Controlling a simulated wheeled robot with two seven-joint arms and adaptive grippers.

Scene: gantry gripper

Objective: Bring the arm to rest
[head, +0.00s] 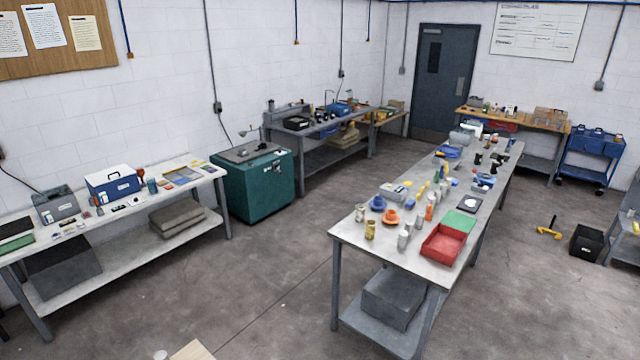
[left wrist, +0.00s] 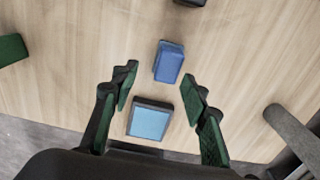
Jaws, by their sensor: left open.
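My left gripper (left wrist: 159,76) shows in the left wrist view, with its two green-padded fingers spread apart. It is open, and nothing is clasped between the pads. A light wooden surface (left wrist: 70,55) lies beneath it. A blue block (left wrist: 169,62) lies on that surface near the fingertips. A dark-framed tile with a light blue face (left wrist: 151,120) shows between the fingers, nearer the palm. I cannot tell the exact height of the fingers above these things. Neither gripper shows in the head view, and my right gripper is not seen.
A green object (left wrist: 12,49) is at the left of the wooden surface, and a grey rounded bar (left wrist: 292,130) at the right. In the head view, a long grey table (head: 345,232) with many items, a left bench (head: 120,238) and a green cabinet (head: 258,190) stand around open floor (head: 270,290).

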